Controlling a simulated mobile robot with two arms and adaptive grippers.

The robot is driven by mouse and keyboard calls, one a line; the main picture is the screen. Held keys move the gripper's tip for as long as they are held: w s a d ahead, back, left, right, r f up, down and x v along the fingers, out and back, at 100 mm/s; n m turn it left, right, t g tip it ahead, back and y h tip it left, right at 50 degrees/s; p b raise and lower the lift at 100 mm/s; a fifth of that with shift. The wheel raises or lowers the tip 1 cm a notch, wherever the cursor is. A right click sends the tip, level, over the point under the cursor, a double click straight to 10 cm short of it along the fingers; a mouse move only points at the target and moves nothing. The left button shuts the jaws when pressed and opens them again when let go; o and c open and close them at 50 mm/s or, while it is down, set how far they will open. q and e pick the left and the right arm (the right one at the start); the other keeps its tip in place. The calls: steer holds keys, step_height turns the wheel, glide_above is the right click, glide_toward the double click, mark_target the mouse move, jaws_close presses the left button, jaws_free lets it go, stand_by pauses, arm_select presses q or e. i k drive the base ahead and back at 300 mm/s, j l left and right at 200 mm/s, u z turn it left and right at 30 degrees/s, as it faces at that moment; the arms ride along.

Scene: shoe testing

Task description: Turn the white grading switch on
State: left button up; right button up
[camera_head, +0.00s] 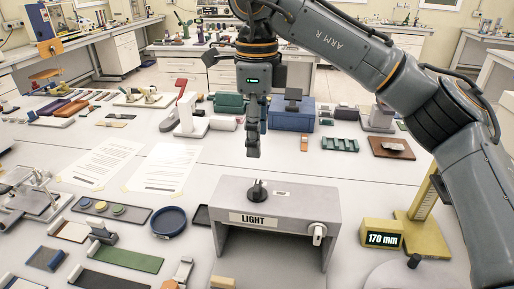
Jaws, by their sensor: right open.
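My right gripper (253,152) points down above the table, behind and above the booth as seen here. It is open, seen nearly edge-on, holds nothing and is apart from the switch. My left gripper is not in view.
A yellow gauge reading "170 mm" (382,233) stands right of the booth. A blue round dish (168,221) and a tray with discs (110,211) lie left. Paper sheets (165,168) lie behind them. A blue box (291,117) and other items line the back.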

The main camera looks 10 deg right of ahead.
mark_target(317, 230)
steer(key=k, duration=2)
